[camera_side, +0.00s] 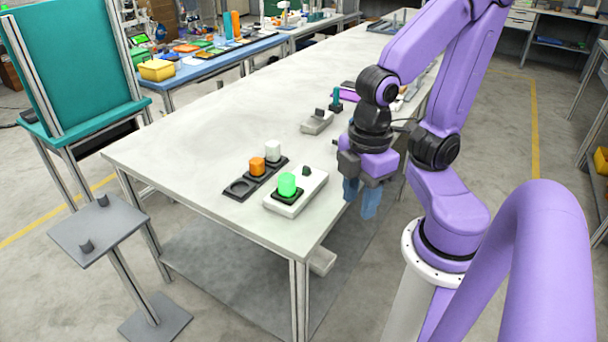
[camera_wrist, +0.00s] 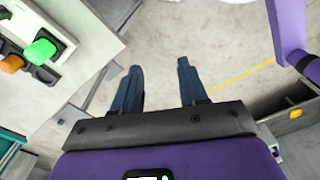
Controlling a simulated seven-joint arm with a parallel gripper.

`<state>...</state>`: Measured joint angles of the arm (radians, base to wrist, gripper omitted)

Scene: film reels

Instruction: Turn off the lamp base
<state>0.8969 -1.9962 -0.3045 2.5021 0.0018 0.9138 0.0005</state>
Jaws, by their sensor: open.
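The lamp base (camera_side: 296,199) is a white box near the front right corner of the white table. A bright green lamp (camera_side: 287,184) stands on its black socket, and a small dark knob or switch (camera_side: 306,171) sits at its far end. In the wrist view the lit green lamp (camera_wrist: 40,51) shows at the upper left on the white base (camera_wrist: 62,37). My gripper (camera_side: 361,204) has blue fingers and hangs at the table's right edge, right of the lamp base and apart from it. In the wrist view its fingers (camera_wrist: 160,80) are spread with only floor between them.
A dark tray (camera_side: 239,188) beside the base holds an orange piece (camera_side: 257,165) and a white piece (camera_side: 273,151). A grey device (camera_side: 317,122) with a dark top part lies farther back. The table's front left area is clear. A grey stand (camera_side: 98,228) is off the table.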

